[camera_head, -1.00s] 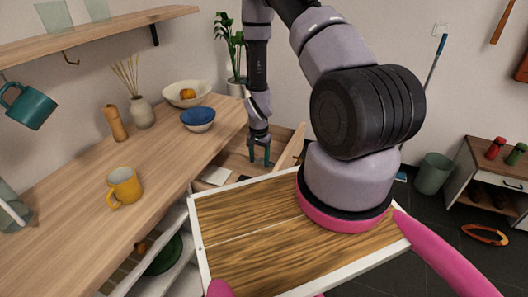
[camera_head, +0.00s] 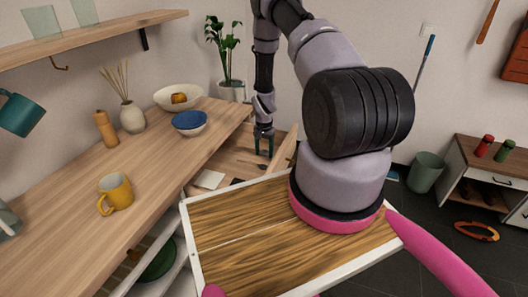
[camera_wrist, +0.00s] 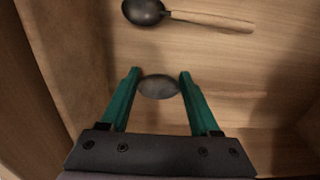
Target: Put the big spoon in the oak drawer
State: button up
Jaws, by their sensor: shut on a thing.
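A second spoon (camera_wrist: 205,20), with a dark bowl and wooden handle, lies on the drawer floor ahead of the fingers. I cannot tell the held spoon's height above the floor.
The counter (camera_head: 150,165) on the left bears a yellow mug (camera_head: 116,193), a blue bowl (camera_head: 189,123), a white bowl (camera_head: 178,97) and a vase (camera_head: 132,118). Drawer walls stand close around my fingers. A white-edged wooden board (camera_head: 240,240) is in front of me.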

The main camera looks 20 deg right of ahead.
jog(key=o, duration=1.5)
jog(key=shift+c, duration=0.2)
notch_tip(320, 180, up, 12)
jog(key=shift+r, duration=0.2)
